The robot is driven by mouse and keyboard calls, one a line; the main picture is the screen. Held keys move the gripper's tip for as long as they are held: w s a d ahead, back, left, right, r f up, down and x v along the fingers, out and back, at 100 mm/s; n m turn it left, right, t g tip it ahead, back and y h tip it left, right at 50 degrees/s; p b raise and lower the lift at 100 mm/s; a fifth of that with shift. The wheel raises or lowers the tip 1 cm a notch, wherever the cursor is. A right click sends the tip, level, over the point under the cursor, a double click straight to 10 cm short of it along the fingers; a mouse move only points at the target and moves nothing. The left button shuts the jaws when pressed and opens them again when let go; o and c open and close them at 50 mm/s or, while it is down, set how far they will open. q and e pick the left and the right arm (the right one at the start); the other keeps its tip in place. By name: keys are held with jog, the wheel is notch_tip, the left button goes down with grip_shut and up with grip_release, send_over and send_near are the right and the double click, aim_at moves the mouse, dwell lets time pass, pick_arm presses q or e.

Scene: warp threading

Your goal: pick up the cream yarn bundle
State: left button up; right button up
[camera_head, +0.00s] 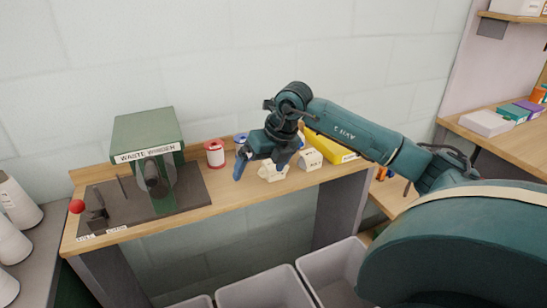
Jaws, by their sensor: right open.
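A cream bundle (273,173), which looks like the yarn bundle, lies on the wooden bench (232,196), right of its middle. My right gripper (260,166) is over the bench beside and partly in front of it. Its blue-tipped fingers are apart, with nothing seen held between them. The gripper hides part of the bundle's upper side. I cannot tell whether a finger touches it. My left gripper is not in view.
A small pale block (310,159) and a yellow box (332,147) stand close to the right. A red-and-white spool (215,153) and a blue one (240,140) stand to the left. A green machine (147,140) fills the bench's left end. Grey bins (262,290) stand below.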

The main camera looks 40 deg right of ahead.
jog(key=d+r+m+h, duration=0.25)
jog(key=d+r, duration=0.25)
jog(key=d, duration=0.3)
jog(key=p, duration=0.1)
send_over(274, 169)
jog(key=s+d, duration=0.1)
jog(key=shift+n+h, duration=0.35)
notch_tip(274, 169, down, 7)
jog(key=shift+s+r, duration=0.1)
jog(key=shift+r, duration=0.05)
jog(key=shift+w+p+x, duration=0.2)
jog(key=shift+p+x, duration=0.45)
jog(key=shift+x, duration=2.25)
jog(key=shift+a+r, duration=0.1)
jog(key=shift+a, duration=0.1)
jog(key=shift+c, duration=0.6)
jog(key=c, duration=0.8)
